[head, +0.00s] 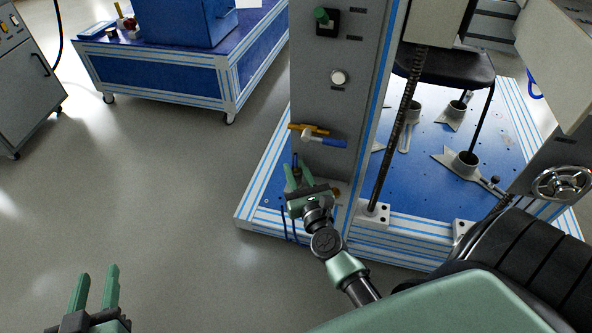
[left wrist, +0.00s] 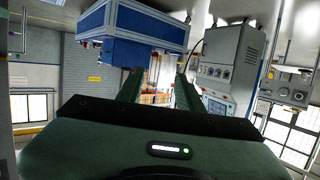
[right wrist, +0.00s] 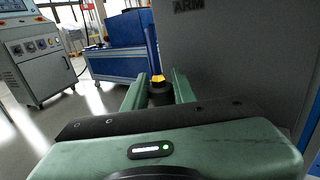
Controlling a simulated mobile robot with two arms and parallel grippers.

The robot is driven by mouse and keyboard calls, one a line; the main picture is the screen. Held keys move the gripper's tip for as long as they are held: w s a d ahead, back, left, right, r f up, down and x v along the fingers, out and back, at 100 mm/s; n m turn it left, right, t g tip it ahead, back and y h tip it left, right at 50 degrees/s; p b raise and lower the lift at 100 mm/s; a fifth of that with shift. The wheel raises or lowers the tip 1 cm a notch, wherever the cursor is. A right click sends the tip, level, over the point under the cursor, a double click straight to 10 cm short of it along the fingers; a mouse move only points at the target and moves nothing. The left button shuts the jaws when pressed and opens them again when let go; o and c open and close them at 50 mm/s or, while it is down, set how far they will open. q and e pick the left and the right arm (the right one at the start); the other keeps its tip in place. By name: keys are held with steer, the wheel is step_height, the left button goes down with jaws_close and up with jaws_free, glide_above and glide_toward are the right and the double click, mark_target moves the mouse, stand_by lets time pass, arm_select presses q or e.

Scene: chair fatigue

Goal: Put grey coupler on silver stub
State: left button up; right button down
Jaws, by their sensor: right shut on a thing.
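My right gripper (head: 297,178) is shut on a small dark grey cylinder, which I take to be the grey coupler (right wrist: 159,95). It sits upright between the fingers, with a yellow part just above it in the right wrist view. In the head view its dark top (head: 295,160) shows between the green fingers. The gripper is in front of the grey column, below an orange and blue lever fitting. A small pale silver piece (head: 307,136) shows at that fitting; I cannot tell whether it is the silver stub. My left gripper (head: 96,290) is open and empty, low at the left.
The grey column (head: 336,105) stands on a blue base plate (head: 270,200) with striped edges. Thin blue hoses (head: 284,222) hang over its front edge. A threaded rod (head: 396,130) stands right of the column. A blue cart (head: 160,80) is behind. The floor at left is clear.

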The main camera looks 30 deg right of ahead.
mark_target(298, 177)
steer(key=shift+f, duration=0.2)
steer(key=c, duration=1.1)
jaws_free()
arm_select(q)
steer(key=shift+w+d+r+t, duration=0.2)
steer(key=shift+r+t, duration=0.1)
steer(key=shift+r, duration=0.25)
steer(key=shift+w+d+r+t, duration=0.15)
steer(key=shift+r+t, duration=0.15)
steer(key=shift+r, duration=0.2)
arm_select(e)
steer(key=shift+o, duration=0.2)
steer(key=shift+s, duration=0.1)
steer(key=shift+s+a+f, duration=0.1)
steer(key=shift+s, duration=0.2)
steer(key=b+v, duration=0.1)
steer(key=v, duration=0.4)
steer(key=shift+s, duration=0.3)
arm_select(q)
steer(key=r, duration=0.1)
steer(key=r+t, duration=0.2)
steer(key=shift+w+d+r+h, duration=0.15)
steer(key=shift+w+d+h, duration=0.1)
steer(key=shift+h, duration=0.15)
arm_select(e)
steer(key=shift+s+a, duration=0.25)
steer(key=shift+s, duration=0.4)
